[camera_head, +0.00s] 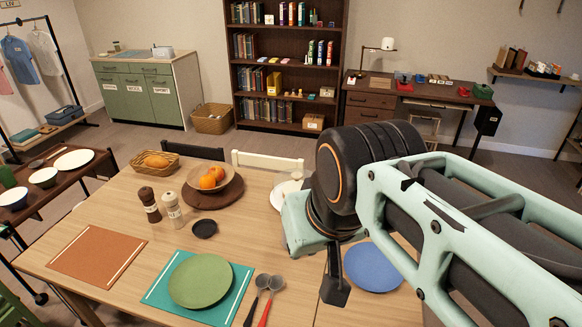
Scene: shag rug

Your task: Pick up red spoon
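The red spoon (265,310) lies on the wooden table near its front edge, with a red handle toward me and a grey head pointing away. A similar spoon with a black handle (251,311) lies close along its left side. My gripper (335,288) is to the right of the spoons, pointing down, apart from both. Only one dark finger shows clearly, so its opening cannot be judged. My arm hides part of the table's right side.
A green plate (200,281) on a teal placemat (158,296) lies left of the spoons. A blue plate (372,268) lies to the right, behind my gripper. Two mills (173,210), a small black dish (204,229) and a fruit bowl (232,190) stand farther back.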

